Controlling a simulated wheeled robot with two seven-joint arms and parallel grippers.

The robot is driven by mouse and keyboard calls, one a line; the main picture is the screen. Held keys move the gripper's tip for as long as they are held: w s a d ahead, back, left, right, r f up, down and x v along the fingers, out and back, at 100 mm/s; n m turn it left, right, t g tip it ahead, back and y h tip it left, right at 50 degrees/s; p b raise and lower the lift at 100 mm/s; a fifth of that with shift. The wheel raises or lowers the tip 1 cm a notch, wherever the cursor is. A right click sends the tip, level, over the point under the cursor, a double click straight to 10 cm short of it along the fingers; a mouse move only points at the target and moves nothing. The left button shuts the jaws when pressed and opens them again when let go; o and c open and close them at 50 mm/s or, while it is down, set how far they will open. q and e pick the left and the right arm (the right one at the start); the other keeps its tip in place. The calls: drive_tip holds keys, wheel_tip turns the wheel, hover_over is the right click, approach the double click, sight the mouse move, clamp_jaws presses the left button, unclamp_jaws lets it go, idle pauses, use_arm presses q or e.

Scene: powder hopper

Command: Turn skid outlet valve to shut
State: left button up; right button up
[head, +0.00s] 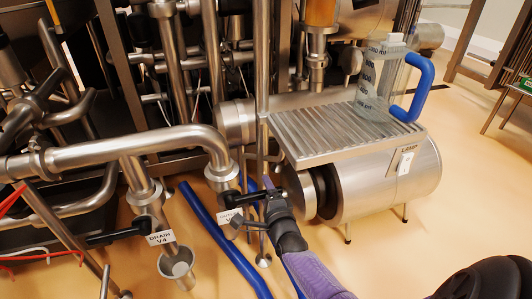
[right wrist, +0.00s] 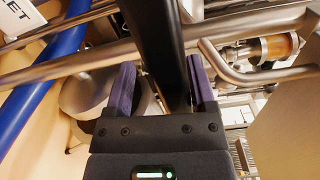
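The skid outlet valve (head: 222,180) hangs below the elbow of the steel pipe, with a white label (head: 229,216) by it, partly covered. Its black lever handle (head: 245,200) points right, toward my right gripper (head: 271,196). In the right wrist view the black handle (right wrist: 160,50) passes between the two purple fingers of my right gripper (right wrist: 162,88). The fingers stand apart, with a gap on the handle's left side; it lies close to the right finger. The handle's far end is hidden by the gripper. My left gripper is not in view.
A drain valve (head: 146,198) labelled V4 with a black handle stands left. Blue hoses (head: 225,245) lie on the floor. A steel pump motor (head: 385,180) and ribbed tray (head: 345,130) with a clear jug (head: 383,75) stand right of the gripper. A thin upright post (head: 261,100) is close by.

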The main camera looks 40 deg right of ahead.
drive_tip(key=shift+s, duration=0.1)
drive_tip(key=shift+p+v, duration=0.9)
drive_tip(key=shift+v, duration=0.3)
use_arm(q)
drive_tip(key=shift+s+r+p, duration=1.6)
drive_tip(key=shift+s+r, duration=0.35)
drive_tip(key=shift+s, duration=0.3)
use_arm(e)
drive_tip(key=v, duration=0.7)
drive_tip(key=shift+s, duration=0.15)
